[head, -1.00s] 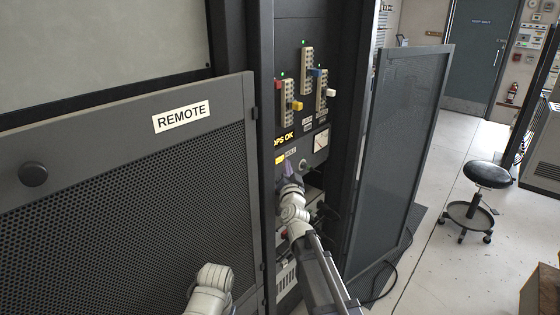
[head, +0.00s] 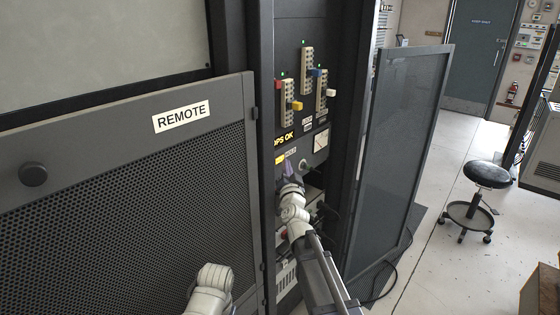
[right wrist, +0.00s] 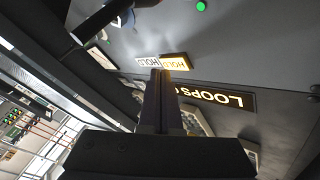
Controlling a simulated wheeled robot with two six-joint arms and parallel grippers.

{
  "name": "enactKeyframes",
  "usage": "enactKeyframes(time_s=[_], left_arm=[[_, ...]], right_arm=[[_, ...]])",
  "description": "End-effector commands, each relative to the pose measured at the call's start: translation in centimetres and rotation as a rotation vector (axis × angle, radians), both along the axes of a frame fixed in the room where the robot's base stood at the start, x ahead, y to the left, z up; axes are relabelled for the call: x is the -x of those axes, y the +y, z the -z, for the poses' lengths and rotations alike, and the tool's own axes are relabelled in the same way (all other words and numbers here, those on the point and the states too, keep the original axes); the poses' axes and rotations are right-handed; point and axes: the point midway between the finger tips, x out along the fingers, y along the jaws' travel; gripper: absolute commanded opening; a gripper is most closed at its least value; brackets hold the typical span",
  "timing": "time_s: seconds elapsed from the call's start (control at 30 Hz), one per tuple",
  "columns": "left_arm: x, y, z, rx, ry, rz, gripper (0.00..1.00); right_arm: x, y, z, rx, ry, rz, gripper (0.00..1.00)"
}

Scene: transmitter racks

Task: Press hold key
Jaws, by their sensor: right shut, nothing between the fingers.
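The amber hold key (right wrist: 176,62), marked HOLD, looks lit on the grey panel in the right wrist view. A white HOLD label (right wrist: 148,61) sits beside it. In the head view the key is a small yellow patch (head: 280,158) left of a round knob. My right gripper (head: 287,171) is at the panel just below it, fingers shut and empty. In the right wrist view the fingertips (right wrist: 161,72) overlap the near edges of key and label. I cannot tell whether they touch the key. My left gripper is not in view.
A lit LOOPS OK sign (right wrist: 215,96) is close to the fingers. Sliders with coloured knobs (head: 306,88) and a meter (head: 321,140) are above. A mesh door marked REMOTE (head: 130,200) stands left and another mesh door (head: 395,150) right, flanking the rack opening.

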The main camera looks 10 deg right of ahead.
Motion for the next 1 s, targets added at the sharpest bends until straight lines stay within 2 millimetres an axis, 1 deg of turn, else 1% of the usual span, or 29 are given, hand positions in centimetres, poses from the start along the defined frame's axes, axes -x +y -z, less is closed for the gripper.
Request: enactKeyframes(time_s=[0.57,0.87,1.0], left_arm=[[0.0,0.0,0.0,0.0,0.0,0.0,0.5],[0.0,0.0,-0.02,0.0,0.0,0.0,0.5],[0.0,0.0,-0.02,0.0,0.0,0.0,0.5]], right_arm=[[-0.02,0.01,0.0,0.0,0.0,0.0,0.0],[-0.72,0.53,-0.03,0.0,-0.001,-0.001,0.0],[-0.72,0.58,-0.03,0.0,0.0,0.0,0.0]])
